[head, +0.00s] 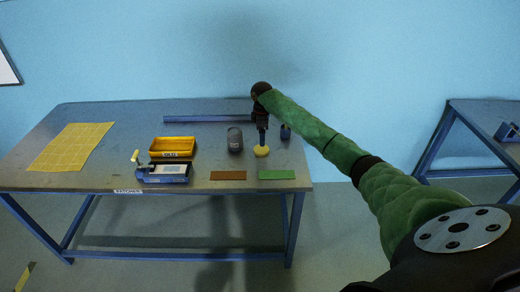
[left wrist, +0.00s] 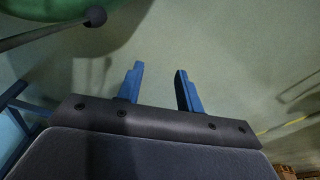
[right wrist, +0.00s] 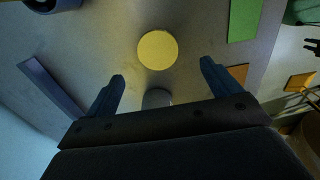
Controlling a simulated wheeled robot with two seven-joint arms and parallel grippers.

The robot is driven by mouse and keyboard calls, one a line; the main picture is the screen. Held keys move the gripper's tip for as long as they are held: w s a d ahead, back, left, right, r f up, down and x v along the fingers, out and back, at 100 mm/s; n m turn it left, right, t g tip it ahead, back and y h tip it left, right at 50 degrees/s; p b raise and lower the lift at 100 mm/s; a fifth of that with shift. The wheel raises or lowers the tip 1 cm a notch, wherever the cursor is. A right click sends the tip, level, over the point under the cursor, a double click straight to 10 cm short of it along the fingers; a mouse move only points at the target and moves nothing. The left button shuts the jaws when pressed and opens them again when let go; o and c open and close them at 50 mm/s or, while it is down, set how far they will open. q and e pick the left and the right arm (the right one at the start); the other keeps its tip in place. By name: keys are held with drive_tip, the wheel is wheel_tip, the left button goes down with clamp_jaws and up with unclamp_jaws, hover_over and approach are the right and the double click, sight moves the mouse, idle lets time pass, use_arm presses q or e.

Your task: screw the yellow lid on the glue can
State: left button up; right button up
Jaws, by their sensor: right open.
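The round yellow lid (head: 261,152) lies flat on the table's right half, and it also shows in the right wrist view (right wrist: 157,50). A dark grey cylinder, which looks like the glue can (head: 235,142), stands upright to its left; its grey top shows partly behind the gripper body in the right wrist view (right wrist: 157,97). My right gripper (head: 262,141) points down above the lid, open, with nothing between its fingers (right wrist: 162,71). My left gripper (left wrist: 158,82) is open and empty over the floor, outside the head view.
A small dark blue object (head: 285,131) stands right of the lid. Brown (head: 228,175) and green (head: 277,174) mats lie at the front edge. A yellow bin (head: 173,147), a blue device (head: 163,173) and a yellow sheet (head: 72,146) are leftward. A blue bar (head: 205,118) lies behind.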

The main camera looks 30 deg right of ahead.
sight(261, 149)
drive_tip(key=shift+f, duration=0.25)
drive_tip(key=shift+f+p, duration=0.45)
drive_tip(key=shift+f, duration=0.6)
use_arm(q)
drive_tip(key=shift+w+f, duration=0.15)
drive_tip(key=shift+f, duration=0.65)
use_arm(e)
drive_tip(key=shift+d+f, duration=0.1)
use_arm(q)
drive_tip(key=shift+a, duration=0.1)
use_arm(e)
drive_tip(key=shift+f, duration=0.1)
drive_tip(key=f+p, duration=0.1)
drive_tip(key=f, duration=0.1)
drive_tip(key=f+p, duration=0.1)
drive_tip(key=p, duration=0.1)
drive_tip(key=shift+w+f, duration=0.2)
drive_tip(key=shift+f, duration=0.15)
use_arm(q)
drive_tip(key=s+a+f, duration=0.2)
drive_tip(key=s+f, duration=0.2)
drive_tip(key=shift+s+a, duration=0.15)
drive_tip(key=shift+a, duration=0.05)
use_arm(e)
drive_tip(key=shift+f, duration=0.65)
